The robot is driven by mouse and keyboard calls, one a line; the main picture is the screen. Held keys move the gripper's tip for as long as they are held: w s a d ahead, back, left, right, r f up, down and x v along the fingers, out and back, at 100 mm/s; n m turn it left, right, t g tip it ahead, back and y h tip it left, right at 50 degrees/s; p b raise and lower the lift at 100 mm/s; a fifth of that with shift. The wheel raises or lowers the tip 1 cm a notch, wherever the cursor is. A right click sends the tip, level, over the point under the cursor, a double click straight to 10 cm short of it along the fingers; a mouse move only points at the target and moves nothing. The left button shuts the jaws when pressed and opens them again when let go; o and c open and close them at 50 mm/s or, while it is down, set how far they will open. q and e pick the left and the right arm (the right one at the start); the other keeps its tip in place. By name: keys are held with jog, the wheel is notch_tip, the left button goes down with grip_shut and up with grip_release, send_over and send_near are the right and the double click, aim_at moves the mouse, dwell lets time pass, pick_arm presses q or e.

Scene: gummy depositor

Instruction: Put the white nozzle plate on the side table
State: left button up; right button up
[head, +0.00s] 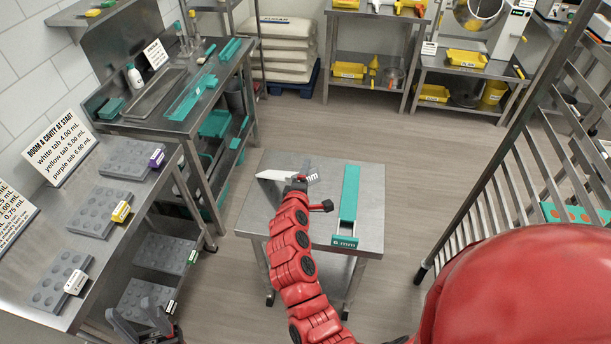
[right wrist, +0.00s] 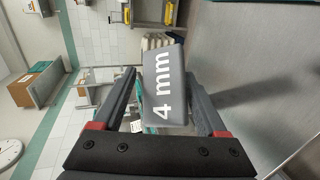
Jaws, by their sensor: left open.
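The white nozzle plate (head: 276,176) is over the far left part of the grey metal side table (head: 275,222) in the head view. Its grey end block, marked "4 mm" (right wrist: 165,90), sits between the fingers of my right gripper (right wrist: 161,75) in the right wrist view. That gripper appears shut on the plate; the exact contact is hard to see. A gap between plate and table cannot be judged clearly. My left gripper (head: 138,316) is open and empty at the lower left, by the front of the left bench.
A teal tray marked "6 mm" (head: 348,200) lies on the right part of the side table. The left bench (head: 125,170) carries grey cavity moulds. A bench with teal parts (head: 180,95) stands behind it. A metal rack (head: 510,180) is at the right.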

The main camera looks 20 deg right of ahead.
jog(key=shift+o, duration=1.2)
